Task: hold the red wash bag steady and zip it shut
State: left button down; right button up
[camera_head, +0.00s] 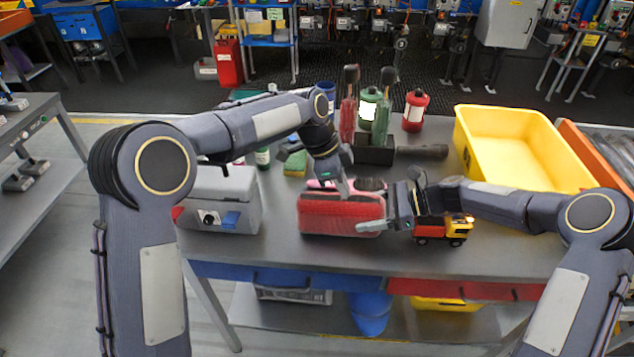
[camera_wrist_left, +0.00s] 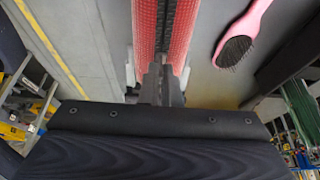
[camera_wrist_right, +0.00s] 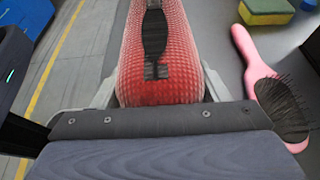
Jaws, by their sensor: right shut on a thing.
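The red wash bag (camera_head: 335,216) lies lengthwise on the grey table, with a dark zip along its top. The zip also shows in the left wrist view (camera_wrist_left: 168,25). In the right wrist view a dark gap in the zip of the bag (camera_wrist_right: 165,88) shows towards the top. My right gripper (camera_head: 374,210) is shut on the bag's right end, one finger on each side. My left gripper (camera_head: 343,188) points down at the bag's top. In the left wrist view its fingers (camera_wrist_left: 161,88) are close together over the zip line; whether they pinch a zip pull is hidden.
A pink hairbrush (camera_wrist_left: 243,32) lies just behind the bag. A grey case (camera_head: 222,200) stands to the left, a toy truck (camera_head: 440,230) to the right. A yellow bin (camera_head: 560,184), red lantern (camera_head: 414,110) and green lantern (camera_head: 368,103) stand further back. The front table edge is clear.

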aim_at(354, 199)
pick_arm(q)
jog(key=d, duration=0.7)
jog(key=shift+d, duration=0.1)
pick_arm(e)
jog(key=shift+s, duration=0.1)
pick_arm(q)
jog(key=shift+d, duration=0.25)
pick_arm(e)
jog(key=shift+a, duration=0.1)
pick_arm(q)
jog(key=shift+s+r, duration=0.1)
jog(key=c, duration=1.6)
grip_release()
jog(key=shift+c, duration=0.2)
jog(key=shift+a, duration=0.1)
jog(key=shift+a+r, duration=0.2)
jog(key=shift+r, duration=0.25)
jog(key=v, duration=1.1)
